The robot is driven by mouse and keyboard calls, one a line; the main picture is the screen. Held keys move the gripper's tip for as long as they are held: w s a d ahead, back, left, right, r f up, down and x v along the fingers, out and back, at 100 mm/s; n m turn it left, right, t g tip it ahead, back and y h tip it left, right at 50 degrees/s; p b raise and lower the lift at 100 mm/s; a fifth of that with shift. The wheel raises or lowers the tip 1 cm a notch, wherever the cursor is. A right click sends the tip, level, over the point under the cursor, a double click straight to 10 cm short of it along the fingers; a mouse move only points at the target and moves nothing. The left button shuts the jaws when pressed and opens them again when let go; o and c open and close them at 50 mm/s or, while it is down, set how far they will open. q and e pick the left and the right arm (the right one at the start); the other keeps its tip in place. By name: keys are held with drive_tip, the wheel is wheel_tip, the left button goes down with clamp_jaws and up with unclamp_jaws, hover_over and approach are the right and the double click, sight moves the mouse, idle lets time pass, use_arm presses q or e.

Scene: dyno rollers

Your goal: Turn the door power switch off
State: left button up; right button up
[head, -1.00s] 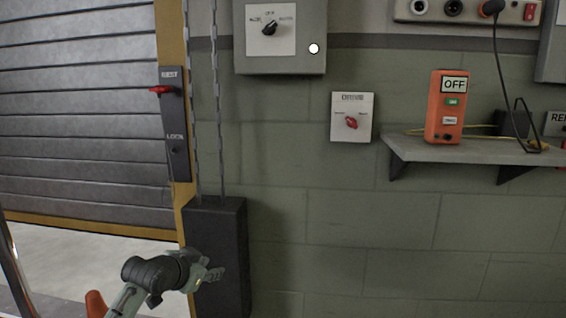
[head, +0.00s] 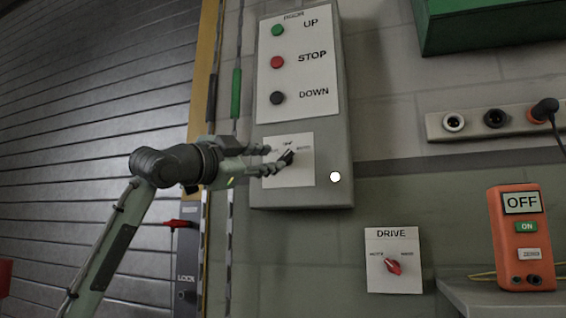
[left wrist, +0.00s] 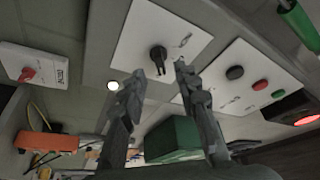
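The door power switch is a black rotary knob (head: 288,157) on a white plate (head: 303,176) at the bottom of the grey door control box. Its pointer leans up and to the right; the small lettering around it is hard to read. My left gripper (head: 274,160) is open in front of the plate, its fingertips at the knob. In the left wrist view the knob (left wrist: 158,55) shows between and just beyond the two spread fingertips (left wrist: 158,75). I cannot tell whether either finger touches it. My right gripper is not in view.
Above the knob are the UP (head: 278,30), STOP (head: 277,62) and DOWN (head: 277,98) buttons. A DRIVE switch (head: 393,267) with a red knob is below right. An orange box marked OFF (head: 521,240) stands on a shelf. The roller door (head: 90,90) is at left.

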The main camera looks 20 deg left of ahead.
sight(282, 158)
use_arm(q)
drive_tip(key=x, duration=0.4)
drive_tip(key=shift+w+d+r, duration=0.1)
drive_tip(key=shift+w+d, duration=0.05)
drive_tip(key=shift+w, duration=0.25)
drive_tip(key=shift+c, duration=0.2)
clamp_jaws()
